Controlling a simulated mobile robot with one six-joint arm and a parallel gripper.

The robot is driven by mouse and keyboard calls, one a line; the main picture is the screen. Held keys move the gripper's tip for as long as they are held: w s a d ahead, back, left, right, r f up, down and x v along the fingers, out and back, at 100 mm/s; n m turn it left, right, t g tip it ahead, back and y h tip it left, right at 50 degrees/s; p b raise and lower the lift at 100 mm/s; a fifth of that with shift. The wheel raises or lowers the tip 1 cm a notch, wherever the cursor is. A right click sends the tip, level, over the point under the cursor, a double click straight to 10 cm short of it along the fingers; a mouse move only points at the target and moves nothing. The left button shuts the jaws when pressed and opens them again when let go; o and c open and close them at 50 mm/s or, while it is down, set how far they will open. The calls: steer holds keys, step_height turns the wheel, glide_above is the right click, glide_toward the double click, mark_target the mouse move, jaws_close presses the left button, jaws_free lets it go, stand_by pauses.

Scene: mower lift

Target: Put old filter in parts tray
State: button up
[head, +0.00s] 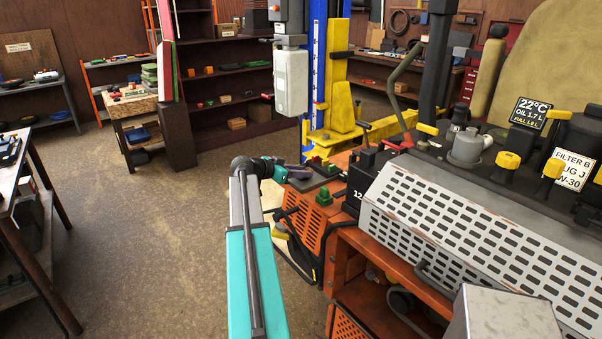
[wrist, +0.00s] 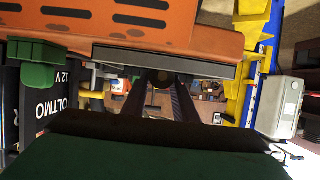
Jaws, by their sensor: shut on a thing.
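My gripper (head: 303,173) is at the end of my teal arm, low over the left end of the orange mower. In the wrist view its two dark fingers (wrist: 160,83) converge, shut on a small dark round thing. It looks like the old filter (wrist: 161,78), mostly hidden between the fingertips. A dark flat tray (head: 312,184) lies on the orange body just beneath the gripper. Its grey edge (wrist: 165,61) crosses the wrist view close to the fingertips. I cannot tell whether this is the parts tray, or whether the filter touches it.
Green blocks (head: 324,197) stand beside the dark tray. The black 12 V battery (head: 364,180) is to its right, then the perforated grey guard (head: 470,245). The blue lift column (head: 318,75) and yellow lift arm (head: 370,133) are behind.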

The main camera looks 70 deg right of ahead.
steer(key=o, duration=1.1)
steer(key=shift+c, duration=0.2)
steer(key=shift+r, duration=0.15)
steer(key=shift+w+a, duration=0.2)
steer(key=shift+a, duration=0.1)
steer(key=b+v, duration=0.3)
steer(key=v, duration=0.8)
steer(key=shift+w+a, duration=0.1)
